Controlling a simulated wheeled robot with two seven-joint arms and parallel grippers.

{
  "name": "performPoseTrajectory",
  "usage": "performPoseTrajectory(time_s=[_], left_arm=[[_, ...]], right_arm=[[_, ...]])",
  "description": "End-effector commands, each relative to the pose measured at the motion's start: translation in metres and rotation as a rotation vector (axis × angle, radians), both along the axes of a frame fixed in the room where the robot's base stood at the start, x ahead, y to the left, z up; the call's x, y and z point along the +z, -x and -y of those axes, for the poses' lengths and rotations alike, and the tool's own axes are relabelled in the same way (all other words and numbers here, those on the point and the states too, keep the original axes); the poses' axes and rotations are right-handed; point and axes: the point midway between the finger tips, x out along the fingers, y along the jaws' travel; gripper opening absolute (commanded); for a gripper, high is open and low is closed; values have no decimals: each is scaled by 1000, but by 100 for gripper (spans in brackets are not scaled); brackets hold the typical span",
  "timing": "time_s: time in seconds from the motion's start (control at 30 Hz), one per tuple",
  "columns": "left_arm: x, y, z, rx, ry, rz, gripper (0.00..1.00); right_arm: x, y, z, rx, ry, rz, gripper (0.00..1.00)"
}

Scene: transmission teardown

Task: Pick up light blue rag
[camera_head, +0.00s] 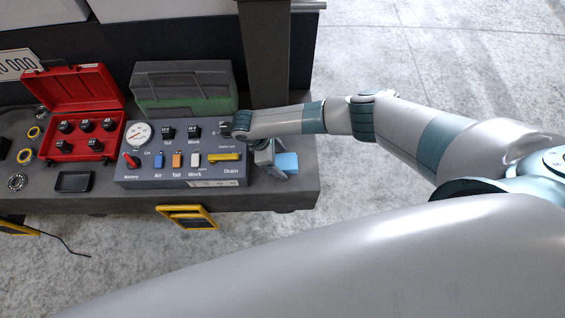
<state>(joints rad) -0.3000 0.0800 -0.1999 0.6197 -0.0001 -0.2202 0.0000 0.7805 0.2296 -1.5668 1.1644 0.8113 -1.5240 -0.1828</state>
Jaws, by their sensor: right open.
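The light blue rag (288,162) is a small folded block at the right end of the dark workbench, right of the control panel. My right gripper (271,160) hangs over the bench just left of the rag, with the forearm reaching in from the right. Its fingers are small and partly hidden by my wrist, and I cannot tell whether they touch the rag. The gripper is open. My left gripper is not in view.
The grey control panel (182,173) with switches and a gauge stands beside the gripper. A red open case (76,90), a green-and-dark box (185,90) and a small black tray (74,182) sit further left. The bench edge lies just right of the rag, with concrete floor beyond.

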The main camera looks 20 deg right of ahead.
Motion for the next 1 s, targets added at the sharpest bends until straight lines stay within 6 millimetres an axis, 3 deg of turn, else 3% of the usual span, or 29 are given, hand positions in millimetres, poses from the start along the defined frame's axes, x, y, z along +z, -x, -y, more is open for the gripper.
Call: performPoseTrajectory(time_s=[0.47,0.67,1.0], left_arm=[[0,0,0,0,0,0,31],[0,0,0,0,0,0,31],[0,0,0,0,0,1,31]], right_arm=[[-2,0,0,0,0,0,73],[-2,0,0,0,0,0,29],[-1,0,0,0,0,1,29]])
